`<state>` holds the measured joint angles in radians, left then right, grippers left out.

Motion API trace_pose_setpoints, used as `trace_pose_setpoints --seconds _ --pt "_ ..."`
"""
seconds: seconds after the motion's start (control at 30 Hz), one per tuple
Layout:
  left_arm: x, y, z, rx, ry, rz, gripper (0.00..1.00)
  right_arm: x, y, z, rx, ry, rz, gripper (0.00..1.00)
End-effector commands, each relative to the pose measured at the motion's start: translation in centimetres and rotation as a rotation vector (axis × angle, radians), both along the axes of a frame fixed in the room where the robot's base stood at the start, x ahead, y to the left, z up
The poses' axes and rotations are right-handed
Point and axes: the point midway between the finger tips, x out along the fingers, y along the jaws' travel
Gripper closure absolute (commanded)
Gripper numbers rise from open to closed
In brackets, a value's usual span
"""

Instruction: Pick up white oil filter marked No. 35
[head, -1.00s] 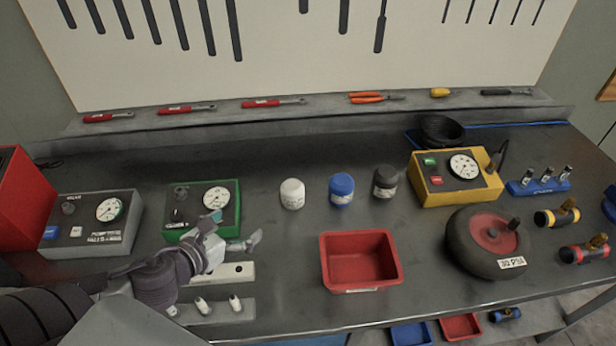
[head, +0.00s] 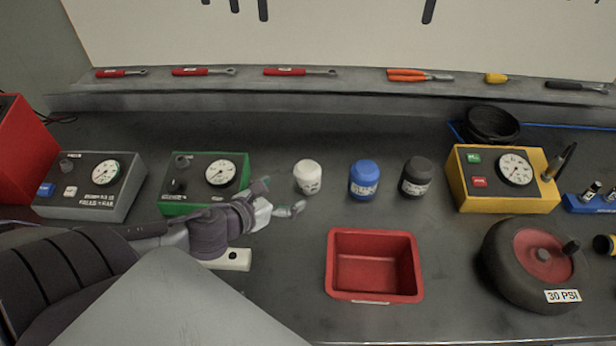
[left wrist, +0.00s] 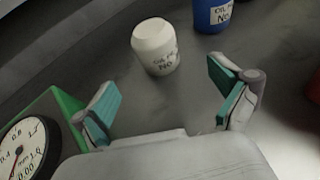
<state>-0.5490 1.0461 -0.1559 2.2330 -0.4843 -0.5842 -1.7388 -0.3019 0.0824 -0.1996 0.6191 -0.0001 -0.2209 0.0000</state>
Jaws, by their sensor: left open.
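The white oil filter (head: 308,177) stands upright on the dark workbench, left of a blue filter (head: 364,180) and a black filter (head: 416,177). My left gripper (head: 280,197) is open and empty, just in front of and left of the white filter. In the left wrist view the white filter (left wrist: 156,46) stands beyond the spread fingertips (left wrist: 162,96), apart from them. Its label shows "No", but the number is cut off at the side and I cannot read it. The blue filter (left wrist: 213,14) shows at the top right. My right gripper is not in view.
A green gauge box (head: 203,182) stands close left of my left gripper. A red bin (head: 374,265) lies to the right in front, with a wheel (head: 535,265) marked 30 PSI further right. A yellow gauge box (head: 507,178) stands behind the wheel. Bench behind the filters is clear.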

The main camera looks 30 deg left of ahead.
Motion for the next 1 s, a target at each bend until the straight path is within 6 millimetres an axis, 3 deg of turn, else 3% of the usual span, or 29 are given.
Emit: trace_pose_setpoints --seconds 0.2,0.5,0.8,1.0 --pt "3.1 -0.1 -1.0 -0.002 -0.003 0.004 0.02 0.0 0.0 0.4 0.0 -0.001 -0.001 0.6" --pt "4.9 -0.2 -1.7 -0.002 -0.001 0.001 0.02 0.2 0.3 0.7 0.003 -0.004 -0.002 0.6" --pt "8.9 0.0 -2.8 -0.003 -0.001 0.002 0.02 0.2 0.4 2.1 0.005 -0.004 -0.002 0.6" --pt "9.5 -0.1 -3.3 -0.001 0.001 -0.002 0.02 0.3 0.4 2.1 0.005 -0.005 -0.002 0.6"
